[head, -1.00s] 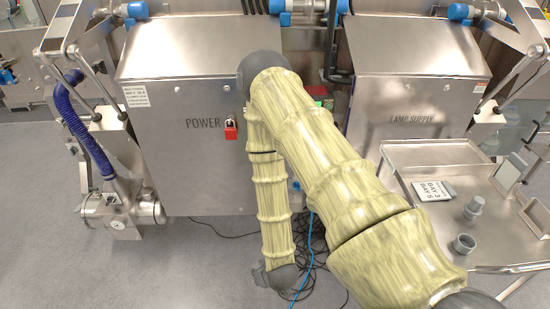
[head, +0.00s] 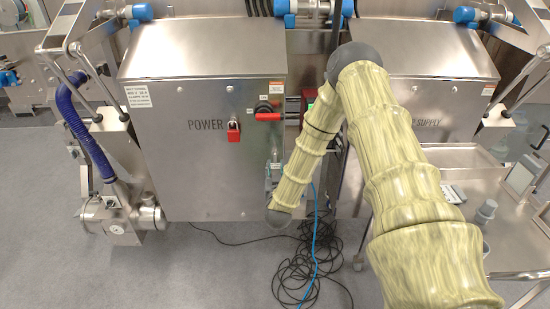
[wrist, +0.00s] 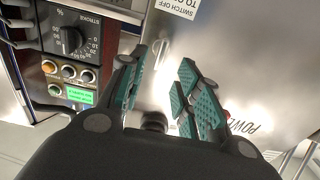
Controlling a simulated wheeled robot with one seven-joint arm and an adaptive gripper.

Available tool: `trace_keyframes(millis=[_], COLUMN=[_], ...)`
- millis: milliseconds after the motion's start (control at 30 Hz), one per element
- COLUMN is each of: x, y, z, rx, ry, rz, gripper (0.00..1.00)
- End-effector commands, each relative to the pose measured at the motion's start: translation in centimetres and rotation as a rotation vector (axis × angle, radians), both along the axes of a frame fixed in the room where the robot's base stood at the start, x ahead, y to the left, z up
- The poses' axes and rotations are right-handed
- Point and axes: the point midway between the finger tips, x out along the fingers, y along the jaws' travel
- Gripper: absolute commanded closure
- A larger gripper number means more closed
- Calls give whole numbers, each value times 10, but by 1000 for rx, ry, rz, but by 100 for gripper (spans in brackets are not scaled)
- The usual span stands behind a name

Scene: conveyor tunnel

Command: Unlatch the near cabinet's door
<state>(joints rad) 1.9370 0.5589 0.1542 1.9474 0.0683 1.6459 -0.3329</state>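The steel POWER cabinet (head: 190,170) stands in front of me, its door shut. A red padlock (head: 233,131) hangs beside its lettering. A red-handled switch (head: 267,113) sits near the door's right edge, its handle horizontal. The door also fills the right of the wrist view (wrist: 255,70), with the lettering upside down. My gripper (wrist: 160,80) is open, its teal fingers apart at the door's edge. In the head view it is small and partly hidden, low at the door's right edge. A dark round part (wrist: 153,121) shows between the finger bases; I cannot tell what it is.
A LAMP SUPPLY cabinet (head: 415,65) stands to the right, partly behind my arm. A control panel (wrist: 70,70) with a dial and buttons is beside the gripper. A steel cart (head: 465,157) stands at right. Loose cables (head: 305,270) lie on the floor.

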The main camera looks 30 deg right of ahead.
Motion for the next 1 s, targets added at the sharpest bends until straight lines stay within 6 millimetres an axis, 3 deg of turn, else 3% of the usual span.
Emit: trace_keyframes(millis=[300, 500, 900, 933, 1000], x=[43, 60, 66, 65, 65], y=[-27, -36, -40, -40, -40], z=[1, 0, -1, -1, -1], rx=[-1, 1, 1, 1, 1], ry=[1, 2, 2, 2, 2], rz=[-1, 1, 1, 1, 1], gripper=[67, 67, 67, 69, 82])
